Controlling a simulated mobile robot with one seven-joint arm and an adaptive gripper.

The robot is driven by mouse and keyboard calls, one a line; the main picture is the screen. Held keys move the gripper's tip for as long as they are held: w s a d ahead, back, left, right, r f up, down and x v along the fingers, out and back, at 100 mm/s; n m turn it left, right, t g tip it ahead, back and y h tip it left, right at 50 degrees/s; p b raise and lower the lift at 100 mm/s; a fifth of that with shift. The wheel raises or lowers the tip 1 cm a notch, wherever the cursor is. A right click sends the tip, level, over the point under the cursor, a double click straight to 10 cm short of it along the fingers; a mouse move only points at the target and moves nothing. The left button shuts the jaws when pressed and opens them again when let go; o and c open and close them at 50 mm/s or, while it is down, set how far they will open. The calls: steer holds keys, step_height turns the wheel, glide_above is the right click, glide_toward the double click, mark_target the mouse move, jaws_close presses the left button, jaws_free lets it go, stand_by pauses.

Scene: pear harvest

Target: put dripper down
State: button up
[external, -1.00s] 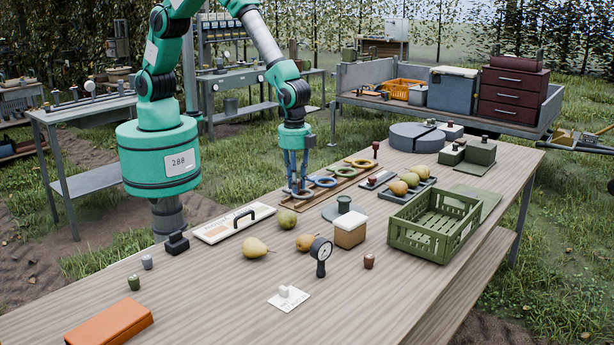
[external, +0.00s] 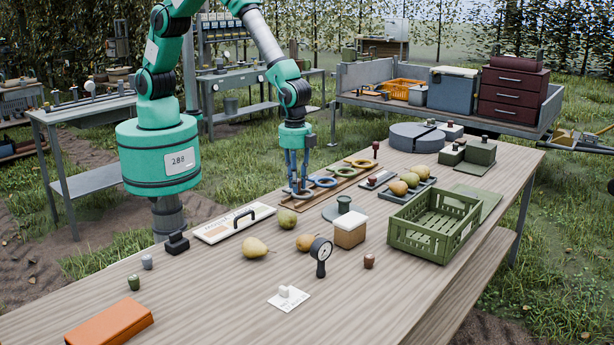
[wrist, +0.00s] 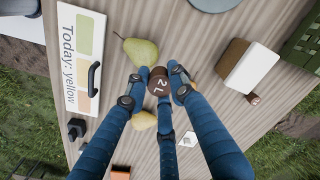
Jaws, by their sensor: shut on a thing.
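My gripper (external: 297,188) has blue fingers and points straight down at the far edge of the table, beside the near end of a brown rack with coloured rings (external: 322,182). In the wrist view, my gripper (wrist: 160,88) is closed around a small brown dripper (wrist: 158,82) with "2 L" on its top. The fingers hide its lower part, so I cannot tell whether it touches anything below. In the external view the fingers mostly hide it. A similar red-brown piece (external: 369,261) stands on the table and also shows in the wrist view (wrist: 254,99).
A white board (external: 232,224) reading "Today: yellow" lies near the gripper. Loose pears (external: 257,247), a white-topped box (external: 350,230), a dial gauge (external: 320,256) and a green crate (external: 418,240) stand around. The front left tabletop is mostly clear, with an orange case (external: 108,322).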

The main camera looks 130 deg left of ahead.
steer(key=shift+w+a+r+m+p, duration=0.1)
steer(key=shift+w+a+m+p, duration=0.65)
steer(key=shift+p, duration=0.55)
steer(key=shift+w+a+m+p, duration=0.4)
steer(key=shift+w+m+p, duration=0.15)
steer(key=shift+m+p, duration=0.6)
steer(key=shift+w, duration=0.15)
steer(key=p, duration=0.1)
glide_above(351, 219)
steer(key=shift+a+f, duration=0.1)
steer(key=shift+f, duration=0.65)
steer(key=shift+f, duration=0.15)
steer(key=shift+f, duration=1.65)
steer(key=shift+f, duration=0.1)
